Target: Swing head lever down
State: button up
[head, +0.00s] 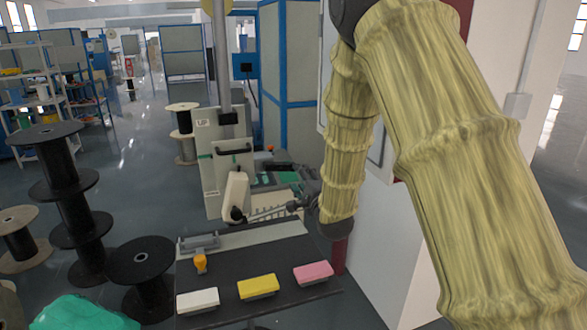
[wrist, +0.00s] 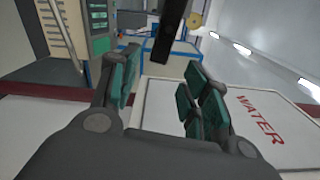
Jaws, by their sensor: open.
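The white machine (head: 228,160) stands in the middle of the head view, with a dark handle (head: 233,150) on its front. Below it a white lever-like part (head: 236,190) leans, with a black knob (head: 237,213) at its lower end. I cannot tell for sure which part is the head lever. My gripper (head: 300,195) is to the right of the knob, apart from it in the picture. In the wrist view my gripper (wrist: 162,90) has its green-padded fingers spread. A dark bar (wrist: 172,45) hangs from the top edge between and beyond the fingers; contact is not visible.
A dark table (head: 225,272) in front holds white (head: 197,301), yellow (head: 257,287) and pink (head: 313,273) blocks and an orange item (head: 200,262). Black spools (head: 140,262) stand left. A white cabinet (head: 395,255) is right; a panel marked WATER (wrist: 235,120) is close in the wrist view.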

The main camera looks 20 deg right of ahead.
aim_at(292, 171)
jog(key=w, duration=0.3)
jog(key=w+p, duration=0.1)
jog(key=w, duration=0.2)
jog(key=w+p, duration=0.1)
jog(key=w, duration=0.2)
jog(key=shift+a, duration=0.25)
grip_shut()
jog(key=shift+d, duration=0.1)
